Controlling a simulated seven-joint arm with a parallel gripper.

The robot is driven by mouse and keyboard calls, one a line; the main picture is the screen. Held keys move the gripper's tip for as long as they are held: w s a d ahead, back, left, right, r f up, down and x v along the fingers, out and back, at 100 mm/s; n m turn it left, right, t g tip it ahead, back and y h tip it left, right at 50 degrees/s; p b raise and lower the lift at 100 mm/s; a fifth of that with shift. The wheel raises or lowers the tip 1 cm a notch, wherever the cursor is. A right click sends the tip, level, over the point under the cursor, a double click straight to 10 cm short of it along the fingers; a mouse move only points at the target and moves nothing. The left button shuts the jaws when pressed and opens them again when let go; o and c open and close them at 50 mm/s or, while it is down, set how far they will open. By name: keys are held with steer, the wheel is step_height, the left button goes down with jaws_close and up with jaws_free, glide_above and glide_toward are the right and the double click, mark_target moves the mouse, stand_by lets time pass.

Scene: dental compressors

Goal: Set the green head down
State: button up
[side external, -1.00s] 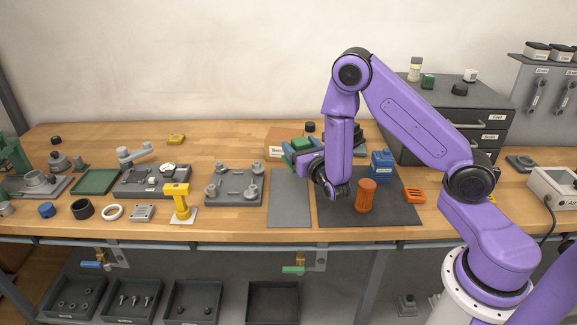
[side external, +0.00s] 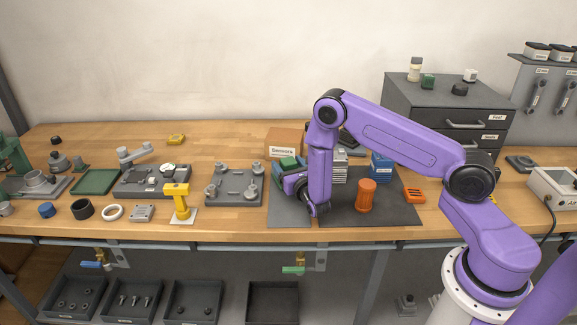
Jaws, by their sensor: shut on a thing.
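The green head (side external: 288,162) shows at the far left of my arm's wrist, partly hidden by my gripper. My gripper (side external: 284,172) is shut on it. They are over the back part of the light grey mat (side external: 289,212), in front of the Genmora box. My wrist hides the gap below the head, so I cannot tell whether it touches the mat.
The dark mat (side external: 395,212) to the right bears an orange cylinder (side external: 366,196). An orange block (side external: 413,195) and a blue part (side external: 381,166) stand nearby. A cardboard box (side external: 284,143) is behind. A grey fixture plate (side external: 235,199) lies left. The light mat's front is clear.

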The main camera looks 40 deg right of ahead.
stand_by(0.3)
steer(key=o, duration=1.5)
steer(key=shift+f, duration=0.15)
steer(key=shift+s+r, duration=0.1)
steer(key=shift+r, duration=0.1)
steer(key=v, duration=1.1)
steer(key=shift+s+a+f, duration=0.1)
steer(key=shift+s+a, duration=0.1)
steer(key=shift+s, duration=0.15)
steer(key=s+d+r+m+g+h, duration=0.4)
steer(key=s+r+m+g+h, duration=0.3)
steer(key=s+r+m+g, duration=0.4)
steer(key=s+a+r+m+g+y, duration=0.1)
steer(key=s+a+m+y, duration=0.1)
steer(key=s, duration=0.4)
steer(key=s+a+r+m+g+y, duration=0.1)
steer(key=s+a+m+g+y, duration=0.1)
steer(key=s+a+y, duration=0.3)
steer(key=s+a+r+m+g+y, duration=0.2)
steer(key=s+a+m+y, duration=0.2)
steer(key=s+y, duration=0.3)
steer(key=shift+s, duration=0.65)
